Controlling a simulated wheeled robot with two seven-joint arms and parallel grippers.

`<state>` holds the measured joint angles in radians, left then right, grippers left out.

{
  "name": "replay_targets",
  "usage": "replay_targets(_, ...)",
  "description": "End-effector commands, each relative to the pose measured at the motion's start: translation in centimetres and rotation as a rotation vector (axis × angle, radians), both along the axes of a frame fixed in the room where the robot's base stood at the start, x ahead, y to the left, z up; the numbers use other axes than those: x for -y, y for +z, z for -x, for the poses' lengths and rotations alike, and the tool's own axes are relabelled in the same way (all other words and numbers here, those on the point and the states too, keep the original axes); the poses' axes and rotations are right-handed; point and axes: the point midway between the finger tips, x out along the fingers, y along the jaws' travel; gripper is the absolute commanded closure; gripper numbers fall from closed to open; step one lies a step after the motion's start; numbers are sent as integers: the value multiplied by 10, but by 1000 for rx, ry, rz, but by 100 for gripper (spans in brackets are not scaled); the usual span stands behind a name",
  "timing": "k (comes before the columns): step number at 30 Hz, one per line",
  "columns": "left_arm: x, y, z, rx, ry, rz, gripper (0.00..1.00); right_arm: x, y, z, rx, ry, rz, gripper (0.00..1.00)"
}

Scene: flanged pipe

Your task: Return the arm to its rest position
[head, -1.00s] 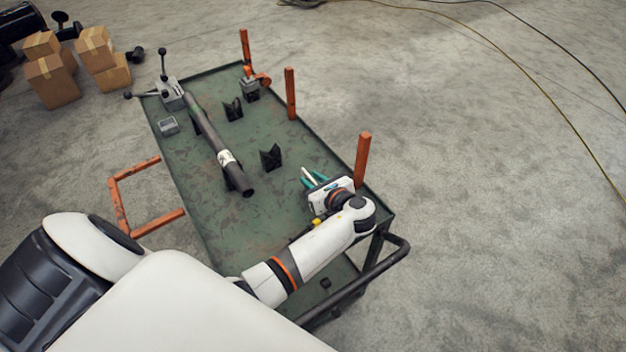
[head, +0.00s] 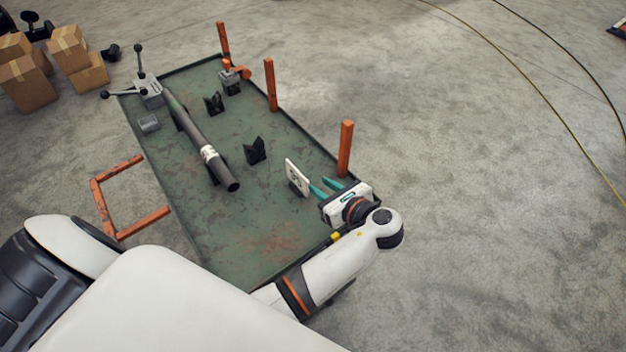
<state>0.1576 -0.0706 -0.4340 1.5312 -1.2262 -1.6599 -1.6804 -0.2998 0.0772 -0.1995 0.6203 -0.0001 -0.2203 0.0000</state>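Orange posts (head: 345,148) rise along the cart's right edge. Free black V-blocks (head: 255,150), a grey block (head: 149,123) and an orange-handled clamp (head: 231,80) sit on the cart. An orange frame (head: 105,195) is at left, cardboard boxes (head: 70,48) behind.

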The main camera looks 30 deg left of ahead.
Motion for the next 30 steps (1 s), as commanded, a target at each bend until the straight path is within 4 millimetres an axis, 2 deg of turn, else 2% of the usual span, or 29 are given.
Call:
replay_targets(5,7,3,3,-1,1,1,71,0,0,0,0,0,0,41)
replay_targets(20,7,5,3,0,1,0,71,2,2,0,-1,2,2,41)
replay_targets(30,6,62,3,0,1,0,71,3,59,0,0,2,3,41)
